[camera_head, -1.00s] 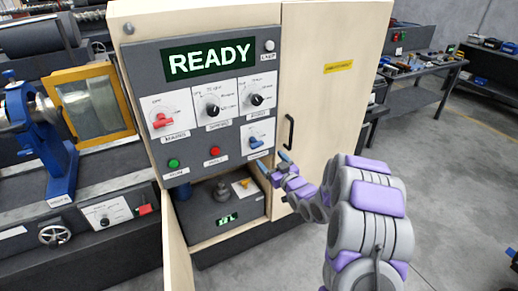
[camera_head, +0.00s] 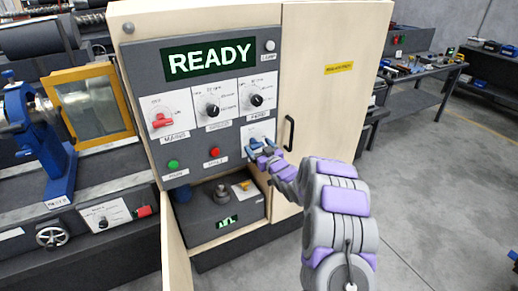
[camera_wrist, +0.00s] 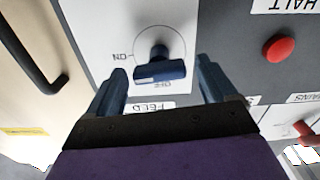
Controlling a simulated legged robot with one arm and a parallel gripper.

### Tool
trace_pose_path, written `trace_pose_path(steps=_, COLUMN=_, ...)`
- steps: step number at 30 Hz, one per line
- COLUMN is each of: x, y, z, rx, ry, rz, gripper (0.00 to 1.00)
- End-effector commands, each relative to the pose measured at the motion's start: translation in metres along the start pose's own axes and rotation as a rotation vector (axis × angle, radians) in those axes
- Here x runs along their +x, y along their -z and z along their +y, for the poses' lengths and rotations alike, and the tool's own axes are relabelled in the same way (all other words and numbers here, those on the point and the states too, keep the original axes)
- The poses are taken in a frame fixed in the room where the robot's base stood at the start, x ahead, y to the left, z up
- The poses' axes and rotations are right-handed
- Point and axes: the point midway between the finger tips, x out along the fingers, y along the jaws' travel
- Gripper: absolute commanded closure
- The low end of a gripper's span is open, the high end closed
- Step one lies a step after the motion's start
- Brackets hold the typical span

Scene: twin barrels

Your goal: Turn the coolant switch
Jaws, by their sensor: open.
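The coolant switch (camera_wrist: 160,72) is a blue knob on a white plate, seen upside down in the wrist view. Its round dial has ON at the left and OFF below, partly covered by the blue handle. My gripper (camera_wrist: 160,88) is open, with one dark blue finger on each side of the knob and a gap visible on both sides. In the head view my gripper (camera_head: 258,150) is at the lower right of the grey control panel (camera_head: 190,140), covering much of the switch.
The display (camera_head: 210,60) reads READY. A red mains switch (camera_head: 162,120), two black knobs, a green button (camera_head: 173,164) and a red button (camera_head: 215,152) share the panel. A black door handle (camera_head: 289,132) stands close to the right of my gripper.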

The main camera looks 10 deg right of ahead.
Motion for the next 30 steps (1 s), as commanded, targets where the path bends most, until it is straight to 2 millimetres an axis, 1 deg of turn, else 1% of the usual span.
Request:
trace_pose_path(steps=4, x=-0.0001, y=-0.0001, z=0.0001, rx=0.000, ry=0.000, rz=0.000, gripper=0.16)
trace_pose_path(steps=21, x=0.0002, y=-0.0002, z=0.0002, rx=0.000, ry=0.000, rz=0.000, gripper=0.70)
trace_pose_path(steps=25, x=0.0003, y=0.0009, z=0.0005, rx=0.013, ry=0.000, rz=-0.001, gripper=0.71)
trace_pose_path(steps=30, x=0.0003, y=0.0008, z=0.0012, rx=0.085, ry=0.000, rz=-0.005, gripper=0.71)
